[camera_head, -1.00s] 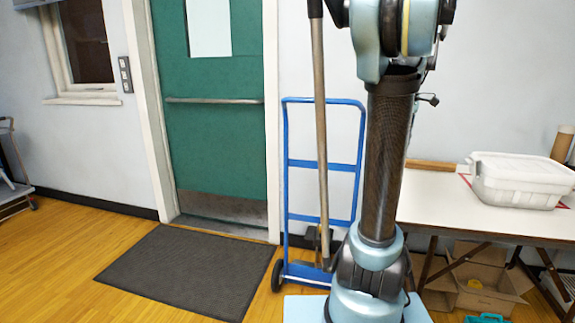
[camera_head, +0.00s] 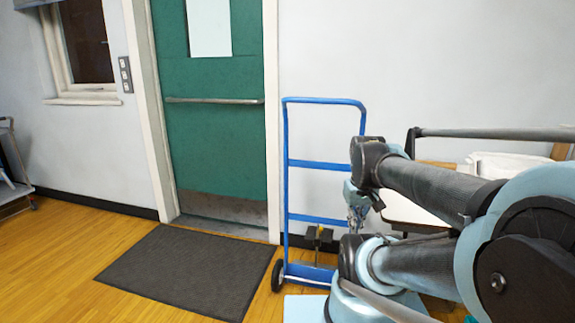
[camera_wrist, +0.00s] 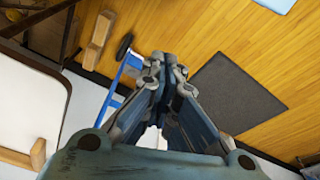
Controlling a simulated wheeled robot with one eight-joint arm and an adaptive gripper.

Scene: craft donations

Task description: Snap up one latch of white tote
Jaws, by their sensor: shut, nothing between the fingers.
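The white tote (camera_head: 508,165) stands on the table at the right in the head view, mostly hidden behind my arm. Only part of its lid and upper side shows, and I cannot make out its latches. My gripper (camera_head: 357,222) hangs low in front of the blue hand truck, to the left of the table and well apart from the tote. In the wrist view my gripper (camera_wrist: 163,64) has its fingers together with nothing between them. I cannot identify the tote in the wrist view.
The white table (camera_head: 402,210) is partly behind my arm. A blue hand truck (camera_head: 287,190) stands by the wall, beside the green door (camera_head: 222,130). A dark mat (camera_head: 185,270) lies on the wooden floor, which is otherwise open at the left.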

